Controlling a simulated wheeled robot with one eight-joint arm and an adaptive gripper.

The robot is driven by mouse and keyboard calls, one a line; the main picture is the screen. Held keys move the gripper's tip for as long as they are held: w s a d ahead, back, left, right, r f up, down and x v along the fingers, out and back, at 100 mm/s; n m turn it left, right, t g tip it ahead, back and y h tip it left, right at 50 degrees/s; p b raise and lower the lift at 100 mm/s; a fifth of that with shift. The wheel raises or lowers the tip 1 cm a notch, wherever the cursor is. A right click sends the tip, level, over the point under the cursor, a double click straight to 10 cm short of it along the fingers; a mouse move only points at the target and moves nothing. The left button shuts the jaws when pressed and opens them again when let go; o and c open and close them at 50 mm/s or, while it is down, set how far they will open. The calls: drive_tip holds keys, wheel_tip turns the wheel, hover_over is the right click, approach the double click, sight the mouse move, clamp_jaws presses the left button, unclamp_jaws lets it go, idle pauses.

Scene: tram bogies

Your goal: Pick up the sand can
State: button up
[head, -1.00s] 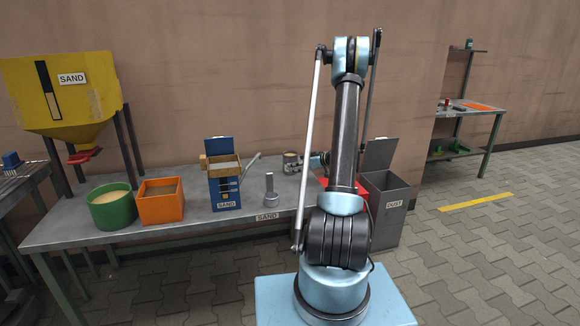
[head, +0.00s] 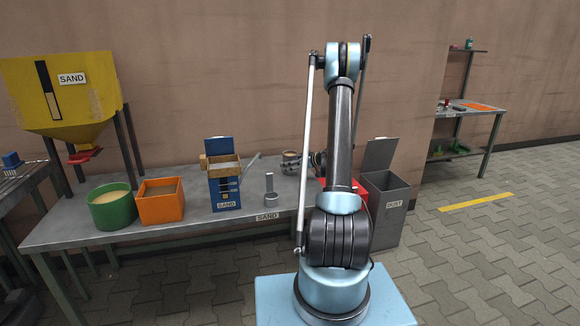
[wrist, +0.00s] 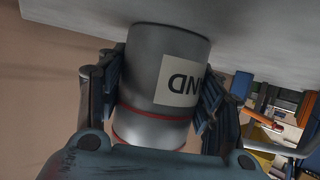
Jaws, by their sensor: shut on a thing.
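The sand can is a grey metal cylinder with a red ring and a white label, part of whose lettering shows upside down. It fills the middle of the wrist view (wrist: 150,58). My gripper (wrist: 165,90) has one dark finger on each side of it and is shut on it. In the head view the can (head: 290,161) is small, at the back right of the workbench (head: 130,233), partly hidden by my gripper. I cannot tell whether its base touches the bench.
A blue SAND box (head: 225,190) and a small grey upright part (head: 270,190) stand left of the can. A grey DUST bin (head: 388,205) stands at the right.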

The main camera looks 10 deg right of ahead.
sight(290, 155)
drive_tip(key=shift+r, duration=0.2)
idle(0.3)
drive_tip(key=shift+r, duration=4.65)
drive_tip(key=shift+r, duration=0.15)
drive_tip(key=shift+s+a+m+t+h, duration=0.25)
drive_tip(key=shift+s+m+t+h, duration=0.35)
drive_tip(key=shift+m+h, duration=0.2)
drive_tip(key=shift+s+m+t+h, duration=0.5)
drive_tip(key=shift+s+m+h, duration=0.1)
drive_tip(key=shift+m+h, duration=0.15)
drive_tip(key=s+m+h, duration=0.1)
drive_tip(key=s+r+m+t+h, duration=0.1)
drive_tip(key=s+r+m+h, duration=0.1)
drive_tip(key=shift+s+d, duration=0.15)
drive_tip(key=shift+d, duration=0.15)
drive_tip(key=shift+s, duration=0.15)
